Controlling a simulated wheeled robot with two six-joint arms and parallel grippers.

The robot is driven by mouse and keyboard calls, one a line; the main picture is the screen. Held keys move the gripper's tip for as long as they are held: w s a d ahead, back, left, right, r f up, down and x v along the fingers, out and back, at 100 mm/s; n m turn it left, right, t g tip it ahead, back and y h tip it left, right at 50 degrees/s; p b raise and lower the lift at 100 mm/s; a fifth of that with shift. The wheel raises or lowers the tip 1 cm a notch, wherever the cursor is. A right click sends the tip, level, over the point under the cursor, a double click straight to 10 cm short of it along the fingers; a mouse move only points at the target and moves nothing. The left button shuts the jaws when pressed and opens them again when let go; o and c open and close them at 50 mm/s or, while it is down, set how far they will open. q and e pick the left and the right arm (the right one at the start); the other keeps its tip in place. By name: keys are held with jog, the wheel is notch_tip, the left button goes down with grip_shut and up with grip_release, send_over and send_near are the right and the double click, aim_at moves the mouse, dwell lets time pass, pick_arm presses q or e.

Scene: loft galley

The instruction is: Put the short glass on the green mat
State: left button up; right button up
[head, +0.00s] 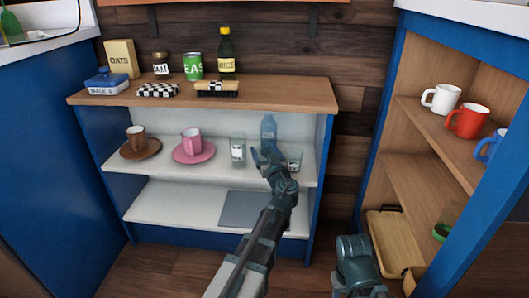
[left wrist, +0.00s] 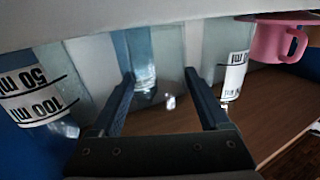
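The short glass (head: 294,157) stands upright on the middle shelf at its right end, partly hidden by my arm in the head view. In the left wrist view, a glass with measuring marks (left wrist: 38,95) is at the left, upside down in the picture. My left gripper (head: 264,157) is at the shelf, just left of the short glass. Its fingers (left wrist: 165,95) are open, with the blue bottle (left wrist: 155,55) behind the gap; nothing is held. I see no clearly green mat; a grey-blue mat (head: 240,207) lies on the lower shelf. My right gripper's fingers are not visible.
A taller glass (head: 238,150) stands left of the gripper, and the blue bottle (head: 268,131) behind it. A pink cup (head: 191,143) and a brown cup (head: 136,138) stand on saucers farther left. The lower shelf's left part is clear.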

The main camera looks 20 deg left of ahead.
pick_arm(q)
jog(key=shift+o, duration=1.2)
jog(key=shift+r+p, duration=0.3)
jog(key=v, duration=1.2)
jog(key=shift+f, duration=0.15)
